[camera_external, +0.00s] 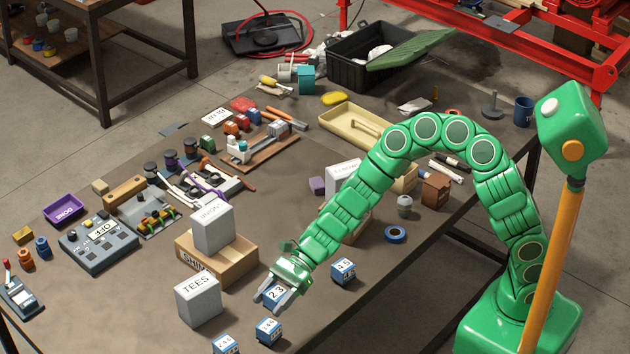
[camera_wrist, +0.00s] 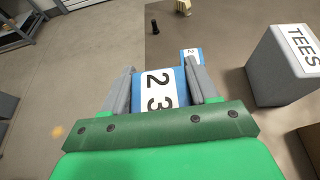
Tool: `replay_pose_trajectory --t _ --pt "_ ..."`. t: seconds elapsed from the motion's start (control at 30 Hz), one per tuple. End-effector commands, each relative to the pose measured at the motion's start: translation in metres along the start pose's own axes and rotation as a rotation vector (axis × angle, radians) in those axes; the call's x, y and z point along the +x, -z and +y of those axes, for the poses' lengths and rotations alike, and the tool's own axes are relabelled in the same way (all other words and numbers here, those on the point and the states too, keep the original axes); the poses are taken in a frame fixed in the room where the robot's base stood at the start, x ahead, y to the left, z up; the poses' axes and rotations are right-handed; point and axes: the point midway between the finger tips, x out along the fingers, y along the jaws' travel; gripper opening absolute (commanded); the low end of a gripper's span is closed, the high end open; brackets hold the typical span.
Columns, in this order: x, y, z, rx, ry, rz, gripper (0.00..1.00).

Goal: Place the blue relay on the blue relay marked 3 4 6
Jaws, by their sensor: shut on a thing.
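My gripper (camera_external: 274,294) is shut on a blue relay (camera_external: 277,291) whose white label reads 2 3. In the wrist view this relay (camera_wrist: 158,90) sits between the two grey fingers. I cannot tell whether it touches the table. A blue relay (camera_external: 268,331) with a small label, perhaps 3 4 6 or 1 4 6, stands on the table just in front of my gripper. Another blue relay (camera_external: 226,345), perhaps 2 4 6, is at the bottom edge. In the wrist view one blue relay (camera_wrist: 191,56) shows beyond the right finger. A blue relay (camera_external: 343,271) marked 4 5 stands to the right.
A grey TEES box (camera_external: 198,300) stands close left of my gripper. A grey UNIONS box (camera_external: 212,229) rests on a cardboard SHIMS box (camera_external: 232,262) behind it. A blue tape roll (camera_external: 395,234) lies to the right. The brown table (camera_external: 330,315) is bare at front right.

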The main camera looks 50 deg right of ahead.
Motion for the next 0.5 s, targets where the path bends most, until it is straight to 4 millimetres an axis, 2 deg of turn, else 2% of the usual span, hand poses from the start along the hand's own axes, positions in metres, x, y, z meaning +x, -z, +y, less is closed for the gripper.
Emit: replay_pose_trajectory --t 0.2,0.5 --pt "0.017 0.013 -0.012 -0.003 0.003 0.002 0.23" --pt "0.025 0.019 -0.017 -0.001 0.002 0.001 0.23"
